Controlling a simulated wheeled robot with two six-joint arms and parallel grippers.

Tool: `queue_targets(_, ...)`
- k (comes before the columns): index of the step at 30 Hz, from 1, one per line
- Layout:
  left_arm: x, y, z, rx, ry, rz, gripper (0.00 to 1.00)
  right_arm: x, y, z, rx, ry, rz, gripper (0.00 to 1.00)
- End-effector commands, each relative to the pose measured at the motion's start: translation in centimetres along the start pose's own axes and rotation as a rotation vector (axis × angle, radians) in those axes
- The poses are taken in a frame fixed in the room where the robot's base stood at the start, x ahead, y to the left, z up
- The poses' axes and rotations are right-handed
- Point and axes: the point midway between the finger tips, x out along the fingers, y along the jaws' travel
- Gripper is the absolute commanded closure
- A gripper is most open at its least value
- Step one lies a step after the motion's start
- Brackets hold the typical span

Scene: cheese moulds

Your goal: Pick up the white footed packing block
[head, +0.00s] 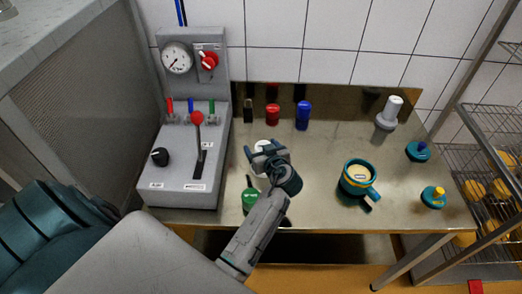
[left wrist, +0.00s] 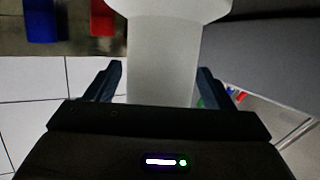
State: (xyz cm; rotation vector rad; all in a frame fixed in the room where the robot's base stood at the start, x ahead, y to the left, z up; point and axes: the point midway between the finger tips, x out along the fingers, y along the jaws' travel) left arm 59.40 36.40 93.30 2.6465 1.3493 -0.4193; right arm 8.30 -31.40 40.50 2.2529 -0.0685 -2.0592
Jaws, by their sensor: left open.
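A white block (head: 266,146) stands on the steel table near the control box in the head view, partly hidden by my left gripper (head: 267,157). In the left wrist view, the white block (left wrist: 160,62) shows as a pale column with a wider part at the top of the picture. My left gripper (left wrist: 158,78) is open, with one dark finger on each side of the column. My right gripper is not in view.
A grey control box (head: 180,170) stands left of the block. A green item (head: 249,198) is close in front. Red (head: 272,115) and blue (head: 303,116) pieces stand behind. A teal mould (head: 357,178), a pale grey piece (head: 388,113) and teal lids (head: 418,151) are to the right.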

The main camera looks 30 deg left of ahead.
Motion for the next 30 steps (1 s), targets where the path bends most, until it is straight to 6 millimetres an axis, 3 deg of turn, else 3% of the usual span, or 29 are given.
queue_targets(5, -0.1, 0.0, 0.1, -0.001, -0.002, 0.001, 0.26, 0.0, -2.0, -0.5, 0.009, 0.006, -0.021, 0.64)
queue_targets(11, 0.0, 0.0, 0.1, -0.001, -0.001, 0.001, 0.66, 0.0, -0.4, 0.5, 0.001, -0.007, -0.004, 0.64)
queue_targets(16, 0.0, 0.0, 0.2, 0.000, -0.004, 0.000, 0.99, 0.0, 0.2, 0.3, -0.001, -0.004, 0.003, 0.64)
queue_targets(25, -0.1, 0.0, 0.0, -0.002, -0.007, 0.000, 1.00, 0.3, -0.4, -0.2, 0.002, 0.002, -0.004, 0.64)
queue_targets(30, -0.9, 0.1, -2.6, -0.008, -0.002, 0.002, 1.00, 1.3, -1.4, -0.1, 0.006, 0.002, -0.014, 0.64)
